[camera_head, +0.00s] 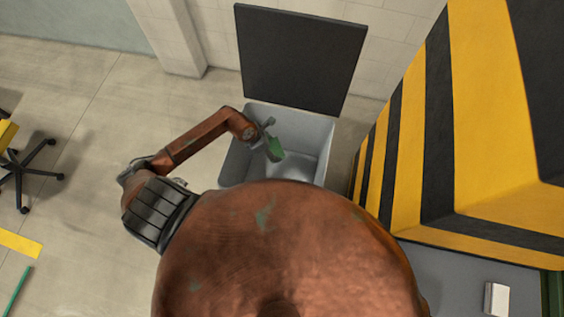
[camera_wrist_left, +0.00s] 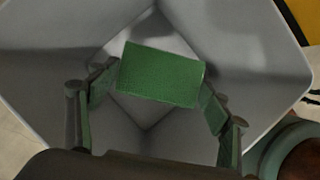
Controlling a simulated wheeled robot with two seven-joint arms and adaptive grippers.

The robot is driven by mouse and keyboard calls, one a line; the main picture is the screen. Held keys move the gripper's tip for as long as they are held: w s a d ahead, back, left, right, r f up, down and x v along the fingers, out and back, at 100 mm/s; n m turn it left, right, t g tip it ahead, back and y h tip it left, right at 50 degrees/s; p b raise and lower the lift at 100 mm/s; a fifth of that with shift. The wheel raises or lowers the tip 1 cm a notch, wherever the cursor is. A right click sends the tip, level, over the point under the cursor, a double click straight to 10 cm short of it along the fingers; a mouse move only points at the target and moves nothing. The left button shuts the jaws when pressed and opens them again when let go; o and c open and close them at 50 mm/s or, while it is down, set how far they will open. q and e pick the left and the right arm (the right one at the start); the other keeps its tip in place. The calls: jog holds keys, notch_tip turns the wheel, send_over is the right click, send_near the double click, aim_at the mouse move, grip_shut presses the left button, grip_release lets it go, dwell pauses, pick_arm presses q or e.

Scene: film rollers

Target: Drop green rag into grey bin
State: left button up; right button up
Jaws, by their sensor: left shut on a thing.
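The grey bin (camera_head: 312,133) stands open ahead of me, with its dark lid (camera_head: 300,55) raised at the back. My left gripper (camera_head: 270,143) is over the bin's opening. It is shut on the green rag (camera_head: 275,150). In the left wrist view the green rag (camera_wrist_left: 161,75) sits between the two fingers, with the walls and floor of the grey bin (camera_wrist_left: 235,60) around and below it. I cannot tell how high the rag is above the bin floor. My right gripper is not in view.
A large yellow and black striped block (camera_head: 470,120) stands close to the bin's right side. A white wall is behind the bin. A wheeled chair base (camera_head: 30,172) is at the far left. The floor left of the bin is clear.

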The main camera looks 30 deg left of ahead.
pick_arm(q)
jog(key=shift+f+b, duration=0.65)
jog(key=shift+f, duration=0.6)
jog(key=o, duration=1.2)
jog(key=v, duration=1.2)
